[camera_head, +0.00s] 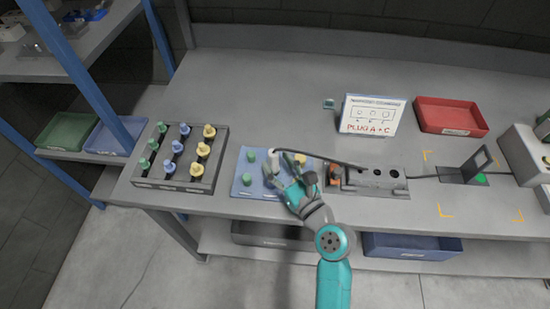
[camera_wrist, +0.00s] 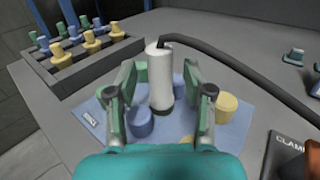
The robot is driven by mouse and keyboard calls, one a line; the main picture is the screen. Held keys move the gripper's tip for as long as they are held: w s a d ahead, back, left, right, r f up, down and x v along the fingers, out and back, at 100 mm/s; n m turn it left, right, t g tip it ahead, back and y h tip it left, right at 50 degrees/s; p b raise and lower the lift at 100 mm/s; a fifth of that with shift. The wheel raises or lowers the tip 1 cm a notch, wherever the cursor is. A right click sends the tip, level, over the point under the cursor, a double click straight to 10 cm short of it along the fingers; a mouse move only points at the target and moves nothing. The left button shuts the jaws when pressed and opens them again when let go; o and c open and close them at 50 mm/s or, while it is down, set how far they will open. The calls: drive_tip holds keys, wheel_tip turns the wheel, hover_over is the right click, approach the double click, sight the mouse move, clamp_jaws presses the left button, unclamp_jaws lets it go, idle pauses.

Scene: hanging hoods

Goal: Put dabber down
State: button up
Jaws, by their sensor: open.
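A white cylinder with a dark cable at its top, seemingly the dabber, stands upright on a blue mat (camera_wrist: 95,128). It shows in the wrist view (camera_wrist: 159,82) and in the head view (camera_head: 273,162). My gripper (camera_wrist: 163,85) is open, with one green finger on each side of the cylinder; gaps show between the fingers and it. In the head view my gripper (camera_head: 285,178) reaches over the mat from the front. The cylinder's foot appears to rest on the mat.
Green and yellow pegs stand on the mat close around my fingers. A peg rack (camera_head: 178,158) is to the left. A grey socket block (camera_head: 375,178), a sign reading PLUG A+C (camera_head: 371,116) and a red tray (camera_head: 450,115) are to the right. The back of the bench is clear.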

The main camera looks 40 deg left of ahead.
sight(276, 157)
drive_tip(key=v, duration=0.7)
drive_tip(key=shift+s+d+f, duration=0.15)
drive_tip(key=shift+s, duration=0.05)
drive_tip(key=shift+o, duration=0.2)
drive_tip(key=shift+s+d, duration=0.1)
drive_tip(key=shift+d, duration=0.25)
drive_tip(key=shift+o, duration=0.3)
drive_tip(key=shift+d+r, duration=0.15)
drive_tip(key=shift+r, duration=0.95)
drive_tip(key=shift+x, duration=5.6)
clamp_jaws()
